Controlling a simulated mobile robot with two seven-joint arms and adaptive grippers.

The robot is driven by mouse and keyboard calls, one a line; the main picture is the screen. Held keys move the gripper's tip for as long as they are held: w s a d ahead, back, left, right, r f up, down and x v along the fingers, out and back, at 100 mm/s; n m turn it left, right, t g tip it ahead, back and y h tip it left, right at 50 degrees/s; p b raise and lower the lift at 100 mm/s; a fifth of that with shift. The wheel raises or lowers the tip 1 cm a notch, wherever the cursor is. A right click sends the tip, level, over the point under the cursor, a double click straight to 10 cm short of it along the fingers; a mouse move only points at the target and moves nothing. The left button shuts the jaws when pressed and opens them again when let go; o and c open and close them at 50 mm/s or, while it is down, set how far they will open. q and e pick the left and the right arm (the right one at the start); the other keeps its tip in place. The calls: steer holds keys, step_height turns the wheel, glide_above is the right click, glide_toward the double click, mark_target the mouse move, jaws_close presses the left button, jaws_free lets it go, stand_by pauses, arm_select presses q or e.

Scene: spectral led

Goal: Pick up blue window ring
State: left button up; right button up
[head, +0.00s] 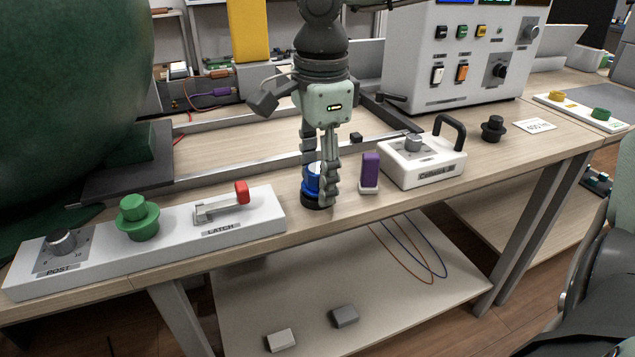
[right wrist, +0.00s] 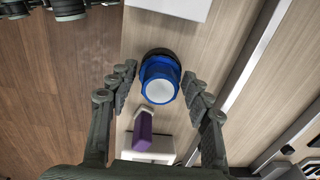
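The blue window ring (head: 311,179) stands on a round black base near the front edge of the bench. In the right wrist view the ring (right wrist: 159,80) shows from above with a pale round centre. My right gripper (head: 319,184) points down over it, and its fingers partly hide the ring in the head view. In the right wrist view my gripper (right wrist: 163,92) is open, with one finger on each side of the ring and gaps between. I cannot tell the exact height of the fingertips against the ring. My left gripper is not clearly seen in either view.
A purple block on a white foot (head: 370,172) stands close right of the ring. A white panel (head: 105,265) with a green knob (head: 137,217) and red-tipped latch lies left. A white box with a black handle (head: 423,160) is farther right. A metal rail runs behind.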

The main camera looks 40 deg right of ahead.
mark_target(317, 167)
steer(key=c, duration=0.7)
steer(key=shift+c, duration=0.2)
